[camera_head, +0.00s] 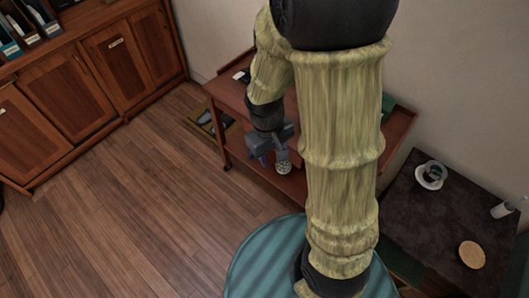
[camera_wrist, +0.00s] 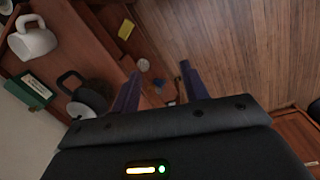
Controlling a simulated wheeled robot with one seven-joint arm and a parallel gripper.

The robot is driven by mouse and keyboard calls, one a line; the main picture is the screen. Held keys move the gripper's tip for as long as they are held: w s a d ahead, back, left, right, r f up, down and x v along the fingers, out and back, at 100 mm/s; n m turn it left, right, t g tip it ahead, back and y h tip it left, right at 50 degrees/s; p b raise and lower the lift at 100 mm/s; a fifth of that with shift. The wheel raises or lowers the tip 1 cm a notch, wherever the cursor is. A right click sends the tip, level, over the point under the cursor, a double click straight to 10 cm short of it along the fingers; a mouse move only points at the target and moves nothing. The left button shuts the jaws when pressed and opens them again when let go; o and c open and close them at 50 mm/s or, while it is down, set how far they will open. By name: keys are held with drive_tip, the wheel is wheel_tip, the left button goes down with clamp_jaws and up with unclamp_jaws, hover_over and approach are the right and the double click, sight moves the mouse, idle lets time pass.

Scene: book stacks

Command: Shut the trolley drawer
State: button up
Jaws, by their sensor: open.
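The reddish-brown wooden trolley (camera_head: 223,94) stands against the wall, partly hidden behind my arm in the head view. In the wrist view its top (camera_wrist: 62,57) is at the left. The drawer (camera_wrist: 118,50) appears pulled out beyond the top's edge, with small items inside, among them a yellow one (camera_wrist: 126,28) and a pale round one (camera_wrist: 143,65). My gripper (camera_wrist: 160,70) is open, with its two fingers over the drawer's front area. In the head view my gripper (camera_head: 270,146) points down at the trolley's front side. I cannot tell whether it touches the drawer.
A white mug (camera_wrist: 33,38), a black pot-like vessel (camera_wrist: 85,96) and a green box (camera_wrist: 30,91) are on the trolley top. A dark table (camera_head: 430,215) with a cup stands at the right. Wooden cabinets (camera_head: 62,95) line the left.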

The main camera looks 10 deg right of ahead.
drive_tip(key=w+a+f+n+t+h+b, duration=0.2)
drive_tip(key=w+a+f+n+t+h, duration=0.1)
drive_tip(key=f+n, duration=0.4)
drive_tip(key=w+a+f+n+t+h+b, duration=0.3)
drive_tip(key=f+n+h, duration=0.3)
drive_tip(key=f, duration=0.5)
drive_tip(key=w+a+f+n+t+h+b, duration=0.3)
drive_tip(key=a+f+n+t+h, duration=0.1)
drive_tip(key=f+n, duration=0.4)
drive_tip(key=shift+a+f+t, duration=0.4)
drive_tip(key=shift+a, duration=0.4)
drive_tip(key=shift+s+a, duration=0.1)
drive_tip(key=shift+a, duration=0.05)
drive_tip(key=x, duration=1.7)
drive_tip(key=shift+d+r, duration=0.2)
drive_tip(key=shift+d, duration=0.1)
